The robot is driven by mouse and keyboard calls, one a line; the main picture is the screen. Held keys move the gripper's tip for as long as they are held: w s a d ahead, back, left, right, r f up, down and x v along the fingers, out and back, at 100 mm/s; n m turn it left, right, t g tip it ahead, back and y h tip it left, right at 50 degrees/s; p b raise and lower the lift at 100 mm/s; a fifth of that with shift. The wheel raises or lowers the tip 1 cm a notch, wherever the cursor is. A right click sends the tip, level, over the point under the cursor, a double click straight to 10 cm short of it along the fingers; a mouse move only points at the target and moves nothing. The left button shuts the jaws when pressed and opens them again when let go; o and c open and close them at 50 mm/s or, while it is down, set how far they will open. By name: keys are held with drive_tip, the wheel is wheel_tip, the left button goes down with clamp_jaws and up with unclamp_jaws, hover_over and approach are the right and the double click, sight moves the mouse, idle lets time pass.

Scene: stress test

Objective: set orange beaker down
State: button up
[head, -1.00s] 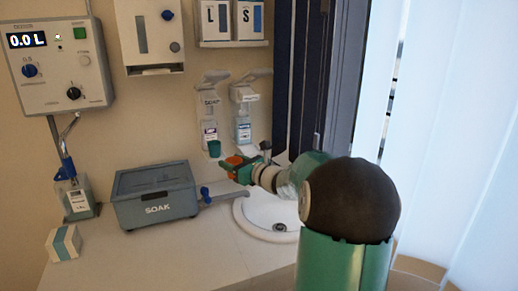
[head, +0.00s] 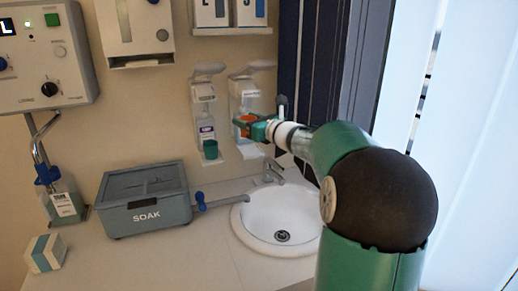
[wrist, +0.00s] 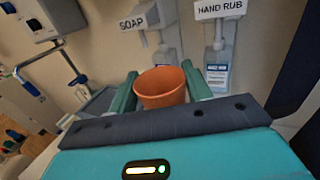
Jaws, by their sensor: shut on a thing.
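My gripper (head: 258,126) is shut on the orange beaker (wrist: 162,87), which is upright between the two green fingers in the wrist view. In the head view the orange beaker (head: 244,119) is small and partly hidden by the fingers. It is held up in the air by the wall dispensers, above and behind the sink. I cannot tell how far it is from the wall.
A white sink (head: 262,236) with a tap lies in the counter (head: 160,262). A grey box marked SOAK (head: 146,214) stands left of it. Soap (head: 205,118) and hand rub dispensers (wrist: 219,62) hang on the wall.

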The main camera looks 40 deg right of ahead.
drive_tip(key=shift+w+d+r, duration=0.1)
drive_tip(key=shift+w+d, duration=0.2)
drive_tip(key=shift+d, duration=0.15)
drive_tip(key=w+d+f, duration=0.2)
drive_tip(key=w+f, duration=0.1)
drive_tip(key=w+d+f, duration=0.3)
drive_tip(key=w, duration=0.1)
drive_tip(key=w+d+f, duration=0.2)
drive_tip(key=w+f, duration=0.1)
drive_tip(key=shift+w+d+f, duration=0.15)
drive_tip(key=shift+w+f, duration=0.05)
drive_tip(key=shift+w, duration=0.2)
drive_tip(key=shift+w+d+f, duration=0.1)
drive_tip(key=shift+w+f, duration=0.1)
drive_tip(key=shift+f, duration=1.55)
drive_tip(key=o, duration=1)
drive_tip(key=shift+f, duration=0.15)
drive_tip(key=shift+c, duration=0.2)
